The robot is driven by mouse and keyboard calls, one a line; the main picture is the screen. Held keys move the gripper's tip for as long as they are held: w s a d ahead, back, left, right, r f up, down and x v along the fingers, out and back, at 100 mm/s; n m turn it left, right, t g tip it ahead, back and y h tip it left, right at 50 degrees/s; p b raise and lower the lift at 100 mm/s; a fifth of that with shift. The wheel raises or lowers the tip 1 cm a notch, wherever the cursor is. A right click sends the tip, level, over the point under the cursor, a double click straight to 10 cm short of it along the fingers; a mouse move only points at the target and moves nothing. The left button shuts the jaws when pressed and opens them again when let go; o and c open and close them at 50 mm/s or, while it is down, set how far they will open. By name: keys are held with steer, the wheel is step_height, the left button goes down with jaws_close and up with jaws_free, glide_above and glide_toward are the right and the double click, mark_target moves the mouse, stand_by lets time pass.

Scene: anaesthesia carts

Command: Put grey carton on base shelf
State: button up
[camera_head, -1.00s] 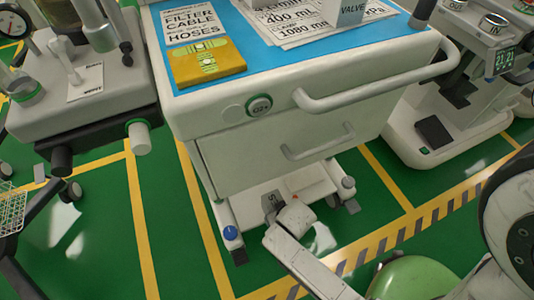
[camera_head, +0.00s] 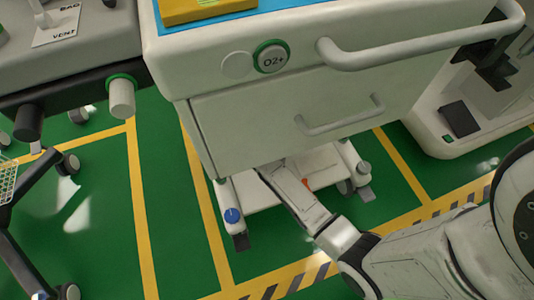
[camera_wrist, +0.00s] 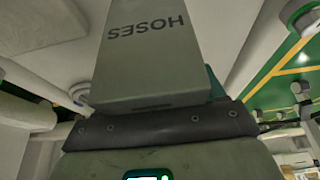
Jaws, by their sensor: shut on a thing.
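The grey carton (camera_wrist: 150,55), marked HOSES, fills the upper middle of the wrist view. My gripper (camera_wrist: 160,125) is shut on it; the fingertips are not clearly visible. The white base shelf (camera_head: 245,192) is low under the drawer cart in the head view. My arm reaches in over this shelf, under the drawer, so the gripper and carton are hidden from the head view. I cannot tell whether the carton touches the shelf.
The cart's drawer front (camera_head: 290,110) hangs over the shelf, with a handle (camera_head: 345,118). A blue-capped caster (camera_head: 232,215) stands at the shelf's front left corner. Another machine (camera_head: 455,130) stands at right. Green floor is open in front.

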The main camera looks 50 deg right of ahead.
steer(key=shift+w+d+b, duration=0.25)
steer(key=shift+w+d, duration=0.15)
steer(key=shift+w, duration=0.25)
steer(key=shift+w+d+b, duration=0.2)
steer(key=shift+w+d, duration=0.2)
steer(key=shift+w, duration=0.2)
step_height(320, 180, down, 3)
steer(key=shift+f+b, duration=0.2)
steer(key=shift+b, duration=1.05)
steer(key=shift+f, duration=0.15)
steer(key=o, duration=1.3)
